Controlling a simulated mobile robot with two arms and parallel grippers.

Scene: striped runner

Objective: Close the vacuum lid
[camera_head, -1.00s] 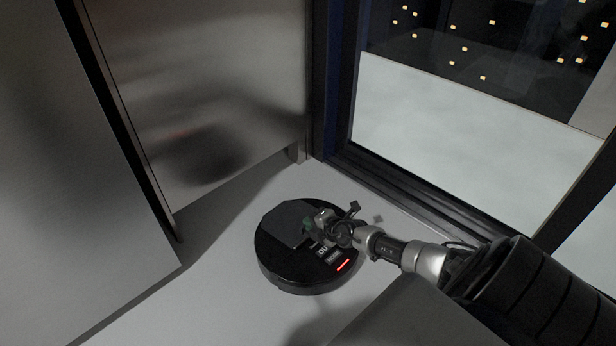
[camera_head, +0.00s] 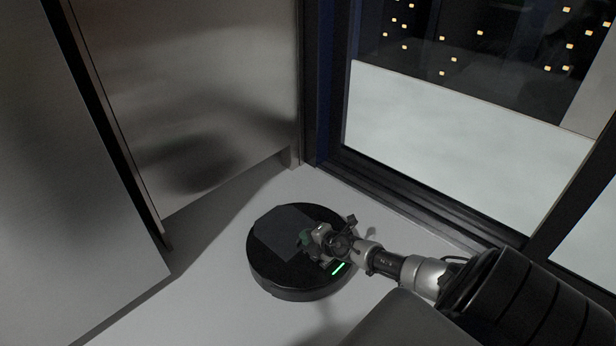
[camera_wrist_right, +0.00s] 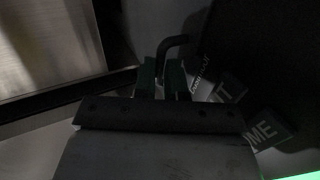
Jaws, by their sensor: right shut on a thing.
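The black round robot vacuum (camera_head: 270,271) sits on the pale floor. Its dark grey square lid (camera_head: 280,228) looks flat or nearly flat against its top; any small gap is too dark to tell. A green light strip (camera_head: 338,269) glows near its edge. My right gripper (camera_head: 305,238) is low over the vacuum at the lid's right side. In the right wrist view its green fingertips (camera_wrist_right: 164,76) are close together with a dark bent bar (camera_wrist_right: 174,45) between them. The exact grip on the lid is dim and partly hidden. My left gripper is not in view.
Metal panels (camera_head: 195,110) stand behind and to the left. A dark-framed glass window or door (camera_head: 440,150) is at the back right. Floor (camera_head: 210,290) left of the vacuum is clear. Labelled buttons (camera_wrist_right: 268,130) show in the wrist view.

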